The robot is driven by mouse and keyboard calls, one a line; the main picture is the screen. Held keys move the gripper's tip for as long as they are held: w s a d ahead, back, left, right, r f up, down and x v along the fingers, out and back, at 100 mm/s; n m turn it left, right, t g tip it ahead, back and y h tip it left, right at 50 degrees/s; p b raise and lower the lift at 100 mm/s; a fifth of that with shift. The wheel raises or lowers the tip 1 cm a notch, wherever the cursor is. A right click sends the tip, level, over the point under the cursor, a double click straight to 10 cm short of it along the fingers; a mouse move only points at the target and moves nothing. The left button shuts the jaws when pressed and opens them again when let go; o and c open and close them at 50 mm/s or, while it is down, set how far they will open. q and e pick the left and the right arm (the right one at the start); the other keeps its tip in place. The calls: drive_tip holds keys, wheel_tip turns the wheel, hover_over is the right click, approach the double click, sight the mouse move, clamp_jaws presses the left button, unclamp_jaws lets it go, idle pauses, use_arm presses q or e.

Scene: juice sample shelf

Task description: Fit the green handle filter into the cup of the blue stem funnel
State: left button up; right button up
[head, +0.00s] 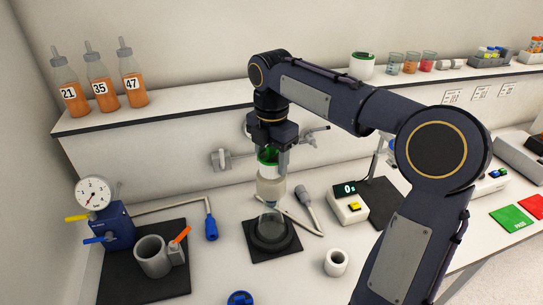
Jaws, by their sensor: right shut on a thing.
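My right gripper (271,150) comes down from above and is shut on a green and white piece, which looks like the green handle filter (267,156). The piece is directly above a frosted, pale cup (270,188) that stands on a clear vessel (271,222) on a round black base. This cup looks like the funnel's cup; its stem colour does not show. The filter's lower edge meets or overlaps the cup's rim in the picture; I cannot tell whether it is inside. My left gripper is not in view.
At left are a blue pump with a gauge (93,193) and a grey cup (152,256) on a black mat. A blue-ended hose (211,228), a scale (348,207) and a white ring (336,262) lie nearby. Bottles (101,82) stand on the shelf. A blue piece (240,298) is cut by the bottom edge.

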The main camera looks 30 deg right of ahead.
idle(0.5)
drive_tip(key=shift+f+b, duration=0.45)
drive_tip(key=shift+f, duration=0.9)
drive_tip(key=shift+r, duration=0.1)
drive_tip(key=shift+r+p, duration=0.95)
drive_tip(key=shift+p, duration=0.1)
drive_tip(key=shift+p, duration=0.45)
drive_tip(key=shift+f+b, duration=0.6)
drive_tip(key=shift+f, duration=0.45)
drive_tip(key=shift+r, duration=0.1)
drive_tip(key=shift+r+p, duration=0.95)
drive_tip(key=shift+p, duration=0.15)
